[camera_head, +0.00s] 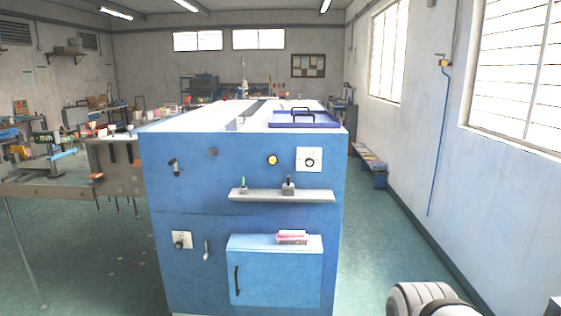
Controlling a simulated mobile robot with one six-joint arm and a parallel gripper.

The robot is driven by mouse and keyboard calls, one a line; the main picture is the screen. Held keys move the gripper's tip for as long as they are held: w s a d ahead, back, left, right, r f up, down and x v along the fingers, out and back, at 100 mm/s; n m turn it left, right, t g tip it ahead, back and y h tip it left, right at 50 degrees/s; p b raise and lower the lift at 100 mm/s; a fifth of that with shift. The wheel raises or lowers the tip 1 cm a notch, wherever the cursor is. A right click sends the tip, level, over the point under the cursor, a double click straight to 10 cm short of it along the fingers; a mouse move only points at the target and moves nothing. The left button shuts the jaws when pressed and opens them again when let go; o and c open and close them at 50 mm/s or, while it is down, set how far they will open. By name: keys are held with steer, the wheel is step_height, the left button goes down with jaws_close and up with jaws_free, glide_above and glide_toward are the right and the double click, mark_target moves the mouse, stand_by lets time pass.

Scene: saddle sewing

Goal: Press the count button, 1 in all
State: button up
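A round yellow button (272,159) with a dark rim sits on the upper front face of a blue machine cabinet (200,225). It is the only clear push button I see, but no label on it can be read, so I cannot tell for sure that it is the count button. A white square plate with a round dial or knob (309,160) is just right of it. A pale rounded link of my arm shows at the bottom right. My gripper is out of view.
A grey shelf (310,196) juts out below the button, carrying small upright items. Lower down are a second knob plate (181,240), a lever (207,250) and a handled box (275,285) with pink items on top. A workbench (60,189) stands left; floor is clear right.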

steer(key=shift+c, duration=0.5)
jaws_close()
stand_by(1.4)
